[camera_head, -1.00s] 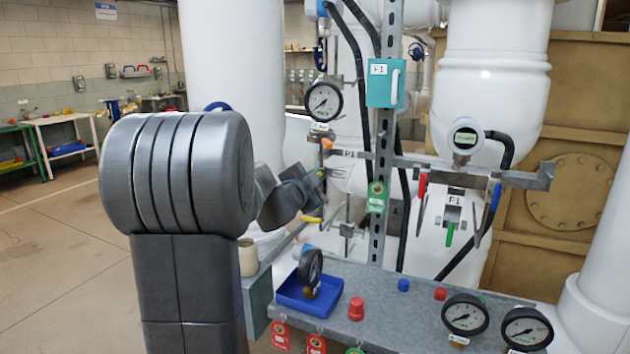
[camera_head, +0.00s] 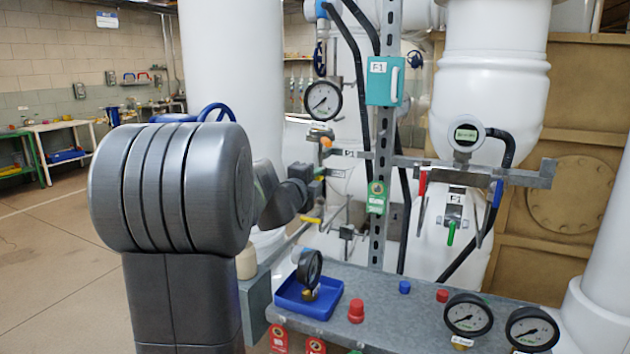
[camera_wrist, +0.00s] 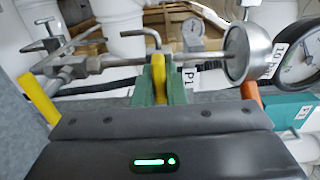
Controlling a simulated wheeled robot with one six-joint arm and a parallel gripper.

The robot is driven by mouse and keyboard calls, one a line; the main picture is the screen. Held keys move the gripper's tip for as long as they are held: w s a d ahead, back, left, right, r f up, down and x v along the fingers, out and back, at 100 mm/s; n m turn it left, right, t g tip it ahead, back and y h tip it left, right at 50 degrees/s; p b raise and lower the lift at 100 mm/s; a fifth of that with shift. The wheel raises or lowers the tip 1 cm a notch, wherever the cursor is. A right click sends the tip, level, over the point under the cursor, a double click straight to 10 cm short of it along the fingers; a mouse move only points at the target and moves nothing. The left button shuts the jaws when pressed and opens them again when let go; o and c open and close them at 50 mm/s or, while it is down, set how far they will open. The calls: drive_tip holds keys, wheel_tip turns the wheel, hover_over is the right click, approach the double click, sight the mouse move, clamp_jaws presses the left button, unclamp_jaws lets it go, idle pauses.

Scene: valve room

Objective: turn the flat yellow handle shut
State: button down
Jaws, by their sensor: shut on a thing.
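In the wrist view my gripper (camera_wrist: 159,82) has its green fingers on both sides of a yellow handle (camera_wrist: 158,66), shut on it. A second, flat-looking yellow bar (camera_wrist: 39,98) stands apart at the left. In the head view my gripper (camera_head: 318,185) is at the pipework left of the upright post, and the held handle is hidden there. A yellow handle (camera_head: 311,220) shows just below it.
An orange handle (camera_wrist: 250,93) and a round gauge (camera_wrist: 299,55) are close on the right in the wrist view. Below the gripper in the head view, a grey shelf (camera_head: 388,305) holds a blue tray (camera_head: 318,307), caps and gauges. The perforated post (camera_head: 384,140) stands just right.

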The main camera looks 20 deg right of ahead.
idle(0.4)
drive_tip(key=c, duration=1.5)
unclamp_jaws()
drive_tip(key=v, duration=1.3)
drive_tip(key=shift+s+a+p, duration=0.25)
drive_tip(key=shift+s+p, duration=0.05)
drive_tip(key=shift+p, duration=0.1)
drive_tip(key=x, duration=1.3)
drive_tip(key=shift+w+d+b, duration=0.3)
drive_tip(key=shift+b, duration=0.1)
